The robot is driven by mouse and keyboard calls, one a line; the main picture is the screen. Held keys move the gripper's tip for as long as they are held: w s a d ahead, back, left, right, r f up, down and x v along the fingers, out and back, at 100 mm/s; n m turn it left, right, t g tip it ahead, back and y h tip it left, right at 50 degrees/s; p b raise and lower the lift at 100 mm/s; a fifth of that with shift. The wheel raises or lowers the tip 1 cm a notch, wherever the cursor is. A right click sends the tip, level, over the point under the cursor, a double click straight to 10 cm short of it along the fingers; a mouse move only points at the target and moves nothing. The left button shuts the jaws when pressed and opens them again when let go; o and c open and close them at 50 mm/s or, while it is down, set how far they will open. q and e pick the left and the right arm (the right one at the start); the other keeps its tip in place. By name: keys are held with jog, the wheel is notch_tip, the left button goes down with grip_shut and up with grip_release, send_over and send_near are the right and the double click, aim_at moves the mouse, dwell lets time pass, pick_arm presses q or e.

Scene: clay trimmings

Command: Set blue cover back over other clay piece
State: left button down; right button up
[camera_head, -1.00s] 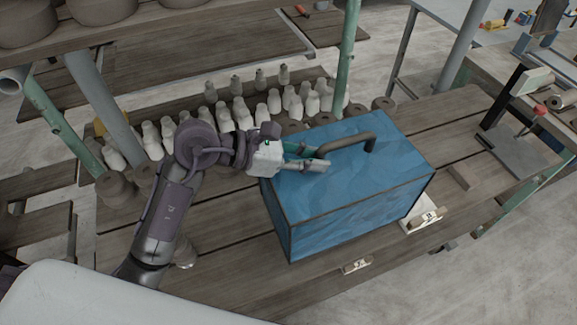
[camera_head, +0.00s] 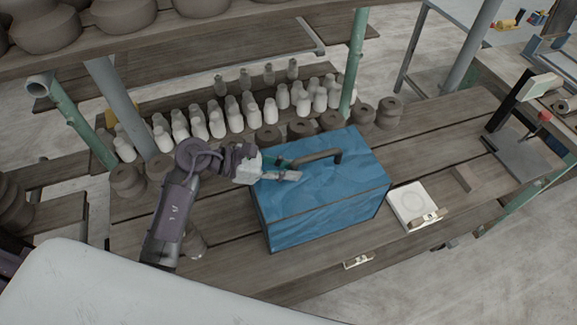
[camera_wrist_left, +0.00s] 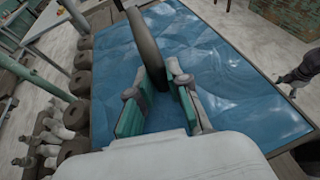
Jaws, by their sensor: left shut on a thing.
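The blue cover (camera_head: 325,210) is a box with dark edges and a dark bar handle (camera_head: 318,157) on top. In the head view it is over the middle of the wooden bench; I cannot tell whether its lower edge touches the wood. My left gripper (camera_head: 287,170) is shut on the left end of the handle; the wrist view shows the handle (camera_wrist_left: 145,38) between its fingers (camera_wrist_left: 160,95). A white square slab (camera_head: 408,197) with a faint round shape lies uncovered just right of the cover. Whatever is under the cover is hidden. My right gripper is not seen.
Rows of pale bottles (camera_head: 215,122) and dark clay pots (camera_head: 300,128) stand behind the cover, near a green post (camera_head: 354,60). A small label (camera_head: 358,261) is at the bench front. Bare planks (camera_head: 440,150) lie to the right.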

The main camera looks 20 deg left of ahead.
pick_arm(q)
jog(key=c, duration=1.5)
grip_release()
jog(key=shift+f, duration=0.1)
jog(key=o, duration=0.4)
